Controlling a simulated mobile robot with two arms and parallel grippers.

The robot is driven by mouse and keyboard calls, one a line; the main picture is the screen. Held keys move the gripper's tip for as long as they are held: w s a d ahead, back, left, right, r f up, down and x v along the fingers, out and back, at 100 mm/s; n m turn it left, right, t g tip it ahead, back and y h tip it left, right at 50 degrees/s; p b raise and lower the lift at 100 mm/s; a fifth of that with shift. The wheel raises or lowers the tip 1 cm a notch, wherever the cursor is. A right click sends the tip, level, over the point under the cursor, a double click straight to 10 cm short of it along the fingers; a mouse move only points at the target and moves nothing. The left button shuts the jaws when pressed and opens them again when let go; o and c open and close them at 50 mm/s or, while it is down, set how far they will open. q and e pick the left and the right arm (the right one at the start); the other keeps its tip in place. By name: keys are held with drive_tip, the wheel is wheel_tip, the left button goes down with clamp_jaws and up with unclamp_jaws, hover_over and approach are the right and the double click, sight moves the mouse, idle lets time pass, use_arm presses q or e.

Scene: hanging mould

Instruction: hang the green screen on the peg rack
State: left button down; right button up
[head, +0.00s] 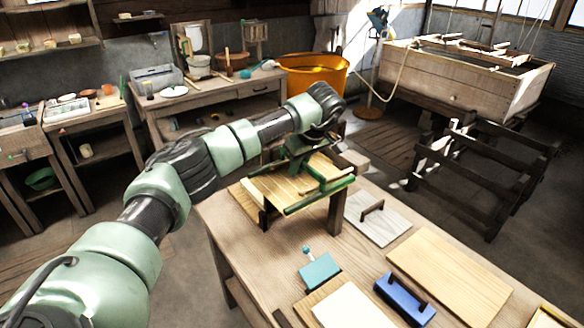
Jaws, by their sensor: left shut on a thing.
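The green screen (320,196), a flat pale panel with green edge bars, is at the far left end of the wooden workbench. My left gripper (300,160) reaches it from above and is shut on it at its far side. The wrist covers part of the screen. I cannot tell whether the screen rests on the short wooden posts below it or is held just above them. The peg rack, seemingly the dark wooden frame with several bars (485,180), stands on the floor at the right, apart from the screen. My right gripper is not in view.
The workbench (235,225) also holds a grey board with a handle (378,218), a teal tool (319,270), a blue block (405,298) and a pale wooden board (450,272). A wooden vat (455,85) and an orange tub (312,76) stand behind. Floor shows between bench and rack.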

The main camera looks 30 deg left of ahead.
use_arm(q)
drive_tip(key=shift+w+d, duration=0.1)
drive_tip(key=shift+w, duration=0.1)
idle(0.3)
drive_tip(key=shift+f, duration=0.6)
idle(0.3)
drive_tip(key=c, duration=1.4)
unclamp_jaws()
drive_tip(key=shift+d+r+b, duration=0.15)
drive_tip(key=shift+r+b, duration=0.2)
drive_tip(key=shift+b, duration=0.1)
drive_tip(key=b+v, duration=0.2)
drive_tip(key=v, duration=0.5)
drive_tip(key=shift+s, duration=0.1)
